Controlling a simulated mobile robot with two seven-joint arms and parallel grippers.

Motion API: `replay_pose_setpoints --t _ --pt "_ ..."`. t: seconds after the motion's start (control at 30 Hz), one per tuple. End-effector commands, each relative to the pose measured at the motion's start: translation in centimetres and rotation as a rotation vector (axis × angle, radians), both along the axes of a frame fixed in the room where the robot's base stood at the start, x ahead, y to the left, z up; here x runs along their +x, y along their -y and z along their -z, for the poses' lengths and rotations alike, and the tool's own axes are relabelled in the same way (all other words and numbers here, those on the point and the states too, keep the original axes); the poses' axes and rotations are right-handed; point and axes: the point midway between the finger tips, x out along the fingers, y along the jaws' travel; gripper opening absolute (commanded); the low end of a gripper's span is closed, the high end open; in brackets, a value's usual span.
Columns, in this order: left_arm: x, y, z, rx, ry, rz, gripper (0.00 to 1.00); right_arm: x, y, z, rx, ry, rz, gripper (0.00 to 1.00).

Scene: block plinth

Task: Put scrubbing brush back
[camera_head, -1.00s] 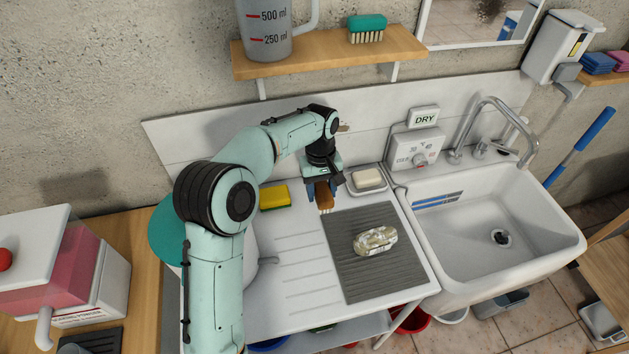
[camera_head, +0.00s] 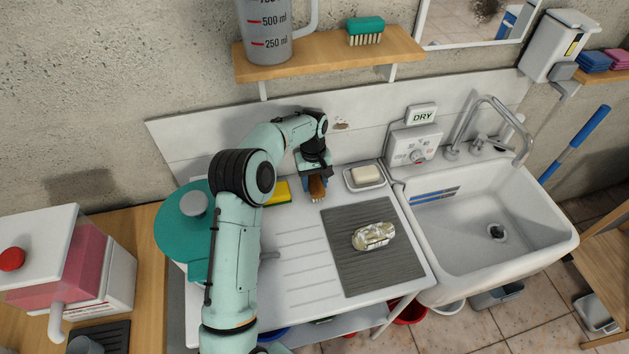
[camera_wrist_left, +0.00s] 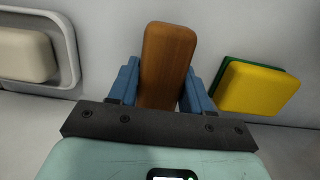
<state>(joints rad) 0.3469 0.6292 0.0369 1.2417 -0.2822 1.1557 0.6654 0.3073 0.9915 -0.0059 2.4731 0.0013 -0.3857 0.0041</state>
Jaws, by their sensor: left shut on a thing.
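My left gripper (camera_head: 316,184) is shut on a brown wooden-backed scrubbing brush (camera_head: 318,190), with pale bristles pointing down toward the worktop. In the left wrist view the brush's brown back (camera_wrist_left: 166,65) sits between the two blue fingers (camera_wrist_left: 159,90). The brush is between the yellow sponge (camera_head: 283,193) and the white soap dish (camera_head: 352,183), close to the white drainer surface (camera_head: 295,235). I cannot tell whether the bristles touch that surface. My right gripper is not in view.
A patterned bar-like object (camera_head: 374,236) lies on the grey ribbed mat (camera_head: 345,275). A teal-backed brush (camera_head: 366,27) and a measuring jug (camera_head: 264,30) stand on the wooden shelf (camera_head: 335,55). A teal-lidded pot (camera_head: 180,235) is left of my arm. The sink (camera_head: 470,250) is right.

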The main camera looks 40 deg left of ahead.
Motion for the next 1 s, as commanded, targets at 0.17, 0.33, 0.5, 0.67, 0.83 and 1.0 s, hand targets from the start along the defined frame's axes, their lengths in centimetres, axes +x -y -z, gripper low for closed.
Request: replay_pose_setpoints --t 0.17,0.33,0.5,0.67,0.83,1.0 --pt "0.0 0.0 0.1 -0.001 -0.001 0.001 0.17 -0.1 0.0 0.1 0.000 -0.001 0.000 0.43" --pt "-0.1 0.1 0.4 0.000 -0.001 0.001 0.58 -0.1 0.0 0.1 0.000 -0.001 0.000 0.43" --pt "-0.1 0.1 0.4 0.000 -0.001 0.001 0.74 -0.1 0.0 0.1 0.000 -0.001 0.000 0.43" --pt "0.0 0.0 0.3 -0.001 -0.001 0.001 0.74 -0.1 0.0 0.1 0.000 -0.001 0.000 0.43" --pt "0.1 -0.1 -1.3 0.001 0.004 0.001 0.74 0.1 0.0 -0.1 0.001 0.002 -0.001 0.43" --pt "0.4 -0.4 -4.3 0.000 0.004 0.000 0.74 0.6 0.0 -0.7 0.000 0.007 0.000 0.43"
